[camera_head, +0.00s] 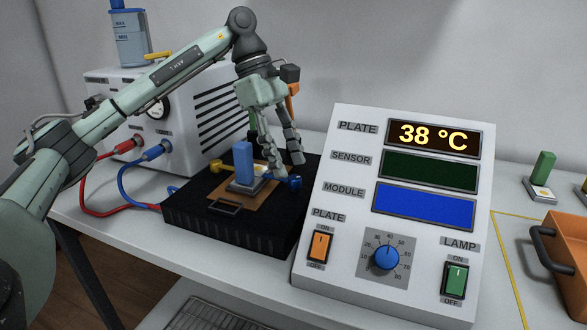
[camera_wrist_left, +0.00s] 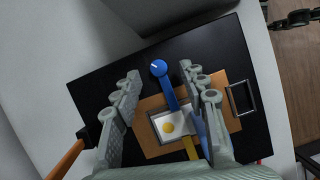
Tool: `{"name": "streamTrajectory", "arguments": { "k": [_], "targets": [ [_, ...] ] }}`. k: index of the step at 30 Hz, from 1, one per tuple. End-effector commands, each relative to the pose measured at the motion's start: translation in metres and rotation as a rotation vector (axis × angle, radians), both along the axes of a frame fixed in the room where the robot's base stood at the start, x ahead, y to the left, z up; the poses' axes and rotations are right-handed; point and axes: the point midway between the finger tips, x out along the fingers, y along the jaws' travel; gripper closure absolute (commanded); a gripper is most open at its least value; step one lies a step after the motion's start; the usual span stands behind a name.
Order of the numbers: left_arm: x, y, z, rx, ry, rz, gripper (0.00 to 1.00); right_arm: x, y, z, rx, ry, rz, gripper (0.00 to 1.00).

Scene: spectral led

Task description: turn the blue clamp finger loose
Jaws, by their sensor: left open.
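The blue clamp finger shows in the wrist view as a flat bar (camera_wrist_left: 170,93) with a round knob (camera_wrist_left: 159,68). It reaches onto the edge of the square module (camera_wrist_left: 171,124), which has a yellow centre. In the head view its blue knob (camera_head: 295,183) shows at the plate's right side, and the gripper hides most of the bar. The module's upright blue handle (camera_head: 243,163) stands left of my gripper. My left gripper (camera_head: 286,167) is open above the knob. In the wrist view its fingers (camera_wrist_left: 160,76) stand on either side of the clamp finger.
A yellow clamp finger (camera_head: 216,166) is on the plate's other side. The black plate box (camera_head: 230,226) stands beside the control panel (camera_head: 340,210), which reads 38 °C. An orange bin (camera_head: 563,262) is at the right.

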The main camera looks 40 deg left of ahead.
Motion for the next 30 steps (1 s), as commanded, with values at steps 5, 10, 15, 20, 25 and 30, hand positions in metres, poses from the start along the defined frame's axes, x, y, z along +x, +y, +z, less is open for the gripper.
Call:
{"name": "streamTrajectory", "arguments": {
  "k": [5,10,15,20,25,30],
  "targets": [
    [0.0,-0.008,-0.02,0.001,0.001,0.001,0.57,0.0,0.0,0.001,-0.001,0.0,0.0,0.6],
    [0.001,-0.011,-0.026,0.0,-0.001,0.0,0.57,0.0,0.0,0.001,0.0,-0.001,0.0,0.6],
    [0.001,-0.011,-0.026,0.0,-0.001,0.0,0.57,0.0,0.0,0.001,0.0,-0.001,0.0,0.6],
    [0.001,-0.011,-0.026,-0.001,-0.001,0.0,0.73,0.0,0.0,0.001,0.0,-0.001,0.0,0.6],
    [0.001,-0.011,-0.026,-0.001,-0.001,0.0,0.95,0.0,0.0,0.001,0.0,-0.002,0.0,0.6],
    [0.001,-0.011,-0.026,-0.001,-0.001,0.001,1.0,0.001,0.0,0.001,0.0,-0.002,0.0,0.6]
  ]
}}
